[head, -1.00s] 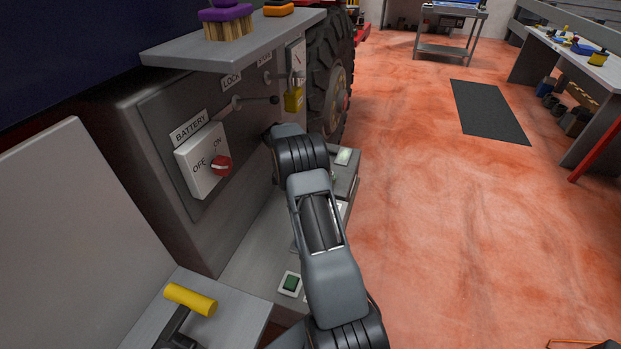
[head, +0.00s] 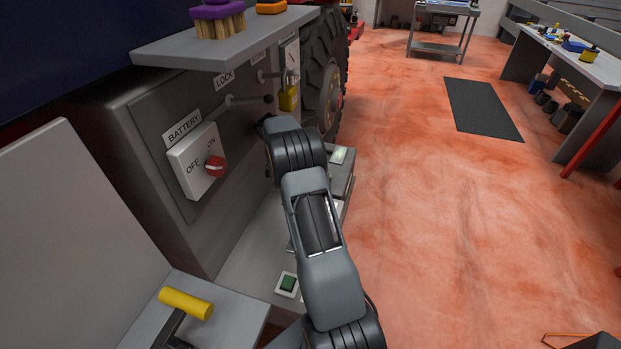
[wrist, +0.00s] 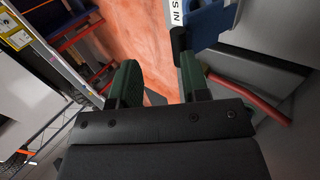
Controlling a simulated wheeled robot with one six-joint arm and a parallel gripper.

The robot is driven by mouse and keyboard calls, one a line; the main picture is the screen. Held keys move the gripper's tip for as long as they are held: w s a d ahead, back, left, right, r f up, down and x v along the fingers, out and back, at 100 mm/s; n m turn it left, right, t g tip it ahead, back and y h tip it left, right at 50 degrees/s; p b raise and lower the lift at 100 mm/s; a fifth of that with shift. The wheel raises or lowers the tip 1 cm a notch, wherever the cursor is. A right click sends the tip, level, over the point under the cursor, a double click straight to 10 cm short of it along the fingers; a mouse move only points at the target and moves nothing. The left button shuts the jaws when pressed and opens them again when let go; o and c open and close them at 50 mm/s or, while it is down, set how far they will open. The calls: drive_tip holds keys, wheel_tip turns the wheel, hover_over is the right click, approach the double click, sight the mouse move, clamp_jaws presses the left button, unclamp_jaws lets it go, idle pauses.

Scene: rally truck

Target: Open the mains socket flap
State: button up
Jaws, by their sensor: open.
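In the wrist view, my gripper (wrist: 158,66) shows two green fingers, spread apart with nothing between them. A blue part (wrist: 210,22) is at the top right, just beyond the right finger. Beside it is a white label (wrist: 176,13) of which only "S IN" is readable. A small black piece (wrist: 178,40) sits below the label, close to the right fingertip; I cannot tell whether they touch. I cannot tell for sure which part is the flap, or whether it is open. In the head view, my arm hides the gripper and the socket.
In the head view, a grey panel carries a battery switch box (head: 197,162), a lever (head: 246,100) and a yellow padlock (head: 288,98). A grey shelf (head: 215,45) juts out above. A red hose (wrist: 258,102) shows in the wrist view. Open floor (head: 430,220) lies right of my arm.

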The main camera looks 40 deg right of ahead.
drive_tip(key=s+a+r+b, duration=0.1)
drive_tip(key=s+a+r, duration=0.5)
drive_tip(key=s+r, duration=0.3)
drive_tip(key=s, duration=0.3)
drive_tip(key=shift+a+b, duration=0.2)
drive_tip(key=shift+b, duration=0.2)
drive_tip(key=shift+a+r, duration=0.1)
